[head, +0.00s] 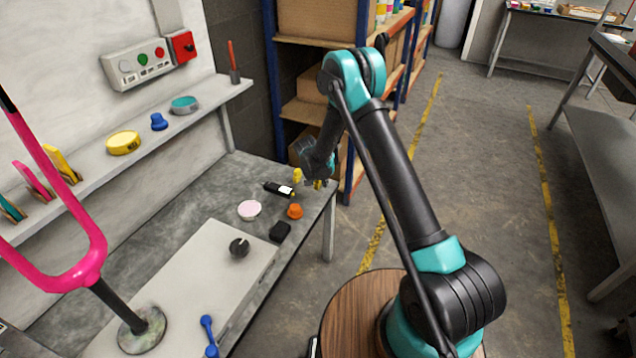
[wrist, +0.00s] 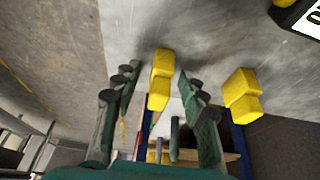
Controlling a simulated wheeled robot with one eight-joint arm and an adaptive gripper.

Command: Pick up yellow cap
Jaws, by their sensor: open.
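My gripper (head: 308,180) hangs over the far right end of the grey workbench, its yellow fingertips spread apart with nothing visible between them. It also shows open in the wrist view (wrist: 201,86). A small yellow piece (wrist: 285,3), possibly the yellow cap, is cut off by the top edge of the wrist view, next to a black item with a white label (wrist: 303,20). That black item lies on the bench just left of my gripper in the head view (head: 276,188). A larger round yellow item (head: 123,142) sits on the wall shelf, away from my gripper.
An orange cap (head: 295,211), a pink-white disc (head: 250,208) and a black block (head: 280,231) lie near my gripper on the bench. A pink frame (head: 75,270) stands at the left. Shelving with boxes (head: 305,112) rises behind. Open floor lies right.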

